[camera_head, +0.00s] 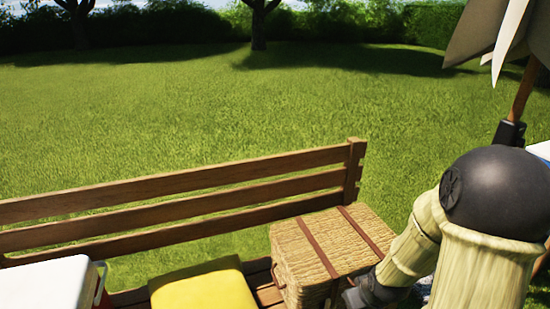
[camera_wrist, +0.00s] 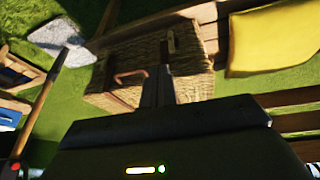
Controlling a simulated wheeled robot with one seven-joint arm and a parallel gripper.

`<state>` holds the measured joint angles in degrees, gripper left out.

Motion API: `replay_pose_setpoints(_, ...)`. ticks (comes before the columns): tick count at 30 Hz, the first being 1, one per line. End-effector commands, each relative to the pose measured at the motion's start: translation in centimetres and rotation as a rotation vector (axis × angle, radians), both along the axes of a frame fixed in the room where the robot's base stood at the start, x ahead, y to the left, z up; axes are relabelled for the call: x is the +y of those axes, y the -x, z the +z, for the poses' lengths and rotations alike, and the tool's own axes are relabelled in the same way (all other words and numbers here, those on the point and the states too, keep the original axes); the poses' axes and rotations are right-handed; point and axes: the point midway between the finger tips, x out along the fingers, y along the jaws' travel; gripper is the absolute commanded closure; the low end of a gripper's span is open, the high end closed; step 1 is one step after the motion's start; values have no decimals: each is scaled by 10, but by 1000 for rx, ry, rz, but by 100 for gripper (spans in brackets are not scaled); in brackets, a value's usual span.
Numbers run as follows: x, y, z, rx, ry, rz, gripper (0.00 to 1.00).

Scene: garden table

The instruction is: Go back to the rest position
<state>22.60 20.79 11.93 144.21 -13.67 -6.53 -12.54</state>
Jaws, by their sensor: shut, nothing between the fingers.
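In the wrist view my gripper (camera_wrist: 158,74) shows as a wide dark body along the bottom with two dark fingers pointing up the picture. The fingers are together, with nothing held between them. They overlap the wicker basket (camera_wrist: 195,60) in that view; I cannot tell how far they are from it. In the head view my arm comes in at the lower right, and its dark lower end is beside the wicker basket (camera_head: 330,248). My fingertips do not show there.
The basket and a yellow cushion (camera_head: 203,287) are on a wooden bench (camera_head: 190,190). A white box (camera_head: 45,285) with a handle stands at the left. A parasol (camera_head: 510,100) rises at the right. The lawn behind is open. A wooden pole (camera_wrist: 48,95) crosses the wrist view's left.

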Motion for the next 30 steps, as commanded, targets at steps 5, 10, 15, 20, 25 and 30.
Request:
replay_pose_setpoints(5,23,26,36,67,10,-92,100)
replay_pose_setpoints(10,39,47,57,110,-11,-163,100)
replay_pose_setpoints(15,53,66,73,145,-41,-216,100)
replay_pose_setpoints(20,58,75,95,164,-58,-241,100)
replay_pose_setpoints(25,58,74,116,164,-57,-241,100)
replay_pose_setpoints(30,58,74,145,163,-56,-240,100)
